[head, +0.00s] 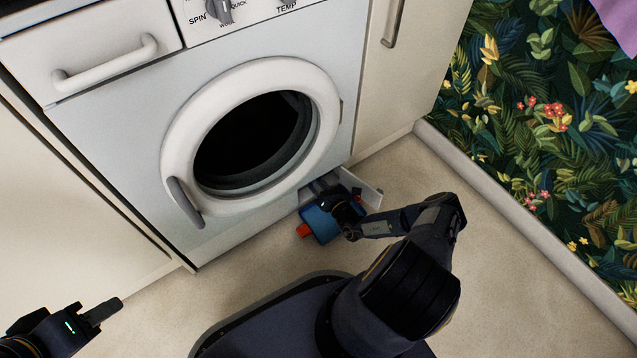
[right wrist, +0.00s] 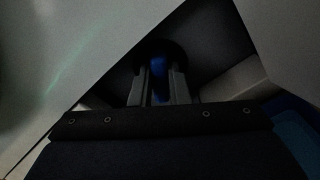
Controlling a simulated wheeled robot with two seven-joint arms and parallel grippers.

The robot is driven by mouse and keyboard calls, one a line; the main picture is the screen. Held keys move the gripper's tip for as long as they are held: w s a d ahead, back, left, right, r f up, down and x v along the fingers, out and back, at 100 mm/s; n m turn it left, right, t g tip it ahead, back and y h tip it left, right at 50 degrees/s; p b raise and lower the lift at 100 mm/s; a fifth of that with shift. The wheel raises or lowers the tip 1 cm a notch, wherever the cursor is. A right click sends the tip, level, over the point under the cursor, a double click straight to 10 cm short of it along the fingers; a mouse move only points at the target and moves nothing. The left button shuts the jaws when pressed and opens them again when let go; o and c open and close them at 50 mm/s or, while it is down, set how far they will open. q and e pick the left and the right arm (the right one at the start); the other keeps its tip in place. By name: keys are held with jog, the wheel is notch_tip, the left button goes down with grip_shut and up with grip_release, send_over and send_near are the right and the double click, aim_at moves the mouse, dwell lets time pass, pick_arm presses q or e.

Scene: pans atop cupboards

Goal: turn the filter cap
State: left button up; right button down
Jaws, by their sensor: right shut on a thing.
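The filter cap (right wrist: 158,67) is a blue piece in a dark round recess in the right wrist view. My right gripper (right wrist: 160,88) has its two fingers on either side of it and is shut on it. In the head view my right gripper (head: 327,188) reaches into the low opening at the washing machine's bottom right corner, and the cap is hidden there. My left gripper (head: 104,311) is away at the lower left above the floor, touching nothing; its finger gap is not clear.
The washing machine (head: 140,160) has its round door (head: 180,140) shut. A white flap (head: 366,191) stands open beside my right gripper. A blue container (head: 319,225) with a red-orange part (head: 303,231) is on the floor below. The floor (head: 520,280) at right is clear.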

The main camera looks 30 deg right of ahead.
jog(key=m, duration=1)
jog(key=shift+d+f+m, duration=0.1)
jog(key=shift+f+m, duration=0.15)
jog(key=shift+m, duration=0.35)
jog(key=c, duration=1.4)
grip_release()
jog(key=shift+s, duration=0.1)
